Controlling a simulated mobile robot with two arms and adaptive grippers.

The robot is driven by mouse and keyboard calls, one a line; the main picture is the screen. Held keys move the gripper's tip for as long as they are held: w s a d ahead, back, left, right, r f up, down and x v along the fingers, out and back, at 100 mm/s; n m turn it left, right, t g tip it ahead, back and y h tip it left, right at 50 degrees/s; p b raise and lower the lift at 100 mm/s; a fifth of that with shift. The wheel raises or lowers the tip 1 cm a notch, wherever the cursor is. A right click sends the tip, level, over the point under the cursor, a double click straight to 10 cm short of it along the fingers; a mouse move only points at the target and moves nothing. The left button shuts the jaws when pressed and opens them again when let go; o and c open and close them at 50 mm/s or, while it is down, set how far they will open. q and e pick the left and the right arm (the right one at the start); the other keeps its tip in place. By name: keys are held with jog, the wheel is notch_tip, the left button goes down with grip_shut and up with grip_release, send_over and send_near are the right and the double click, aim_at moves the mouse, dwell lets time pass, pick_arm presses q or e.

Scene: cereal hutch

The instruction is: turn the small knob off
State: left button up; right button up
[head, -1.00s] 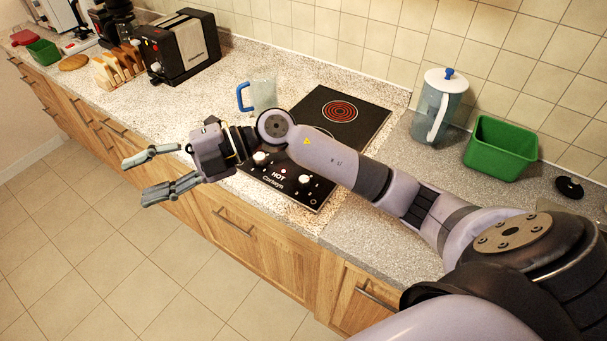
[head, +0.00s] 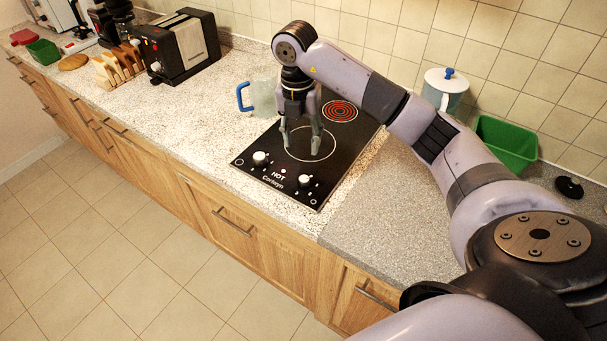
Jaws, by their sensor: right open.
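The black two-plate hob (head: 345,160) is set in the counter. Its rear plate (head: 340,111) glows red; its front plate shows only a pale ring. Two white knobs sit on its front strip, a left knob (head: 260,158) and a right knob (head: 304,180); I cannot tell which is the small one. My right gripper (head: 301,150) points down, open and empty, over the front plate just behind the knobs. It appears apart from both knobs. A small light shows near the word HOT. My left gripper is not in view.
A clear jug with a blue handle (head: 262,97) stands just left of my right gripper. A black toaster (head: 180,47) and toast rack (head: 118,66) are farther left. A lidded pitcher (head: 445,87) and green bin (head: 508,143) stand right.

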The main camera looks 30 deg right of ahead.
aim_at(304, 179)
jog(key=f+p, duration=0.1)
jog(key=f, duration=0.3)
jog(key=f+p, duration=0.1)
jog(key=f, duration=0.3)
jog(key=f+p, duration=0.1)
jog(key=f, duration=0.4)
jog(key=shift+s+d, duration=0.15)
jog(key=shift+s, duration=0.1)
jog(key=shift+r, duration=0.1)
jog(key=shift+c, duration=0.2)
grip_shut()
